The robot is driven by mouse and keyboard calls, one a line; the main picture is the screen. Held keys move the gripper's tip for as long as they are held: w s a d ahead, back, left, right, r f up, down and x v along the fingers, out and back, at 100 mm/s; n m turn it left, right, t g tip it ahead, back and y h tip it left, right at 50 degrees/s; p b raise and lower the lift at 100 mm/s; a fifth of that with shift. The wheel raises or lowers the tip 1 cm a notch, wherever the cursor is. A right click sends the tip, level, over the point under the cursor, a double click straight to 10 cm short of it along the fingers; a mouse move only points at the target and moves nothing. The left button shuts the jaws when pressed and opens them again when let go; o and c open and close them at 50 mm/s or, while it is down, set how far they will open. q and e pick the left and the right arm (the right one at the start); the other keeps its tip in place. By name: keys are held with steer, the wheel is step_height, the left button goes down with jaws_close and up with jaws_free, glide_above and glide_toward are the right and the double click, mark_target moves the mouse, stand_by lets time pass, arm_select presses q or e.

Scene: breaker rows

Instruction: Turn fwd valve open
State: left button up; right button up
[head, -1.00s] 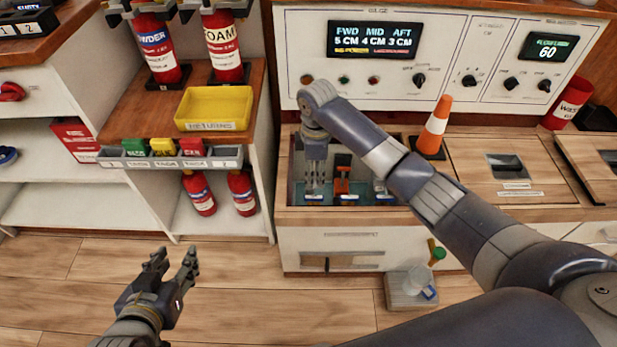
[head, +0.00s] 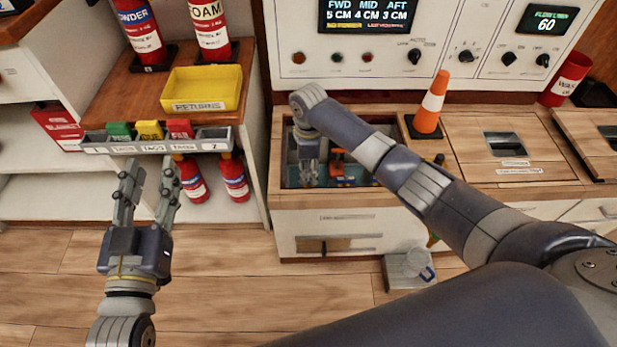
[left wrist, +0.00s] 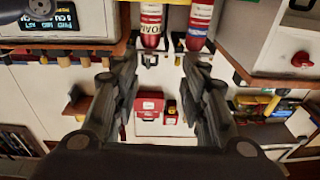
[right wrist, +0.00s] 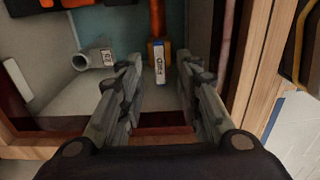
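An orange valve handle (right wrist: 157,22) stands in the open bay in the right wrist view. A white tag (right wrist: 159,66) at its foot seems to read FWD. My right gripper (right wrist: 160,76) is open and empty, its fingers on either side of the tag's line; I cannot tell if they touch anything. In the head view my right gripper (head: 309,178) reaches down into the bay's left part, with an orange part (head: 337,157) just right of it. My left gripper (head: 148,172) is open and empty, in front of the shelf at left.
An orange cone (head: 431,104) stands on the counter to the right. A yellow returns tray (head: 203,106) and red extinguishers (head: 138,28) are at left. The floor in front is mostly clear.

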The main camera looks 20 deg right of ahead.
mark_target(309, 181)
arm_select(q)
step_height(309, 181, up, 6)
steer(key=s+t+h+b, duration=0.1)
steer(key=t, duration=0.2)
steer(key=shift+s+d, duration=0.15)
steer(key=shift+d, duration=0.1)
arm_select(e)
steer(key=shift+f, duration=1.55)
jaws_close()
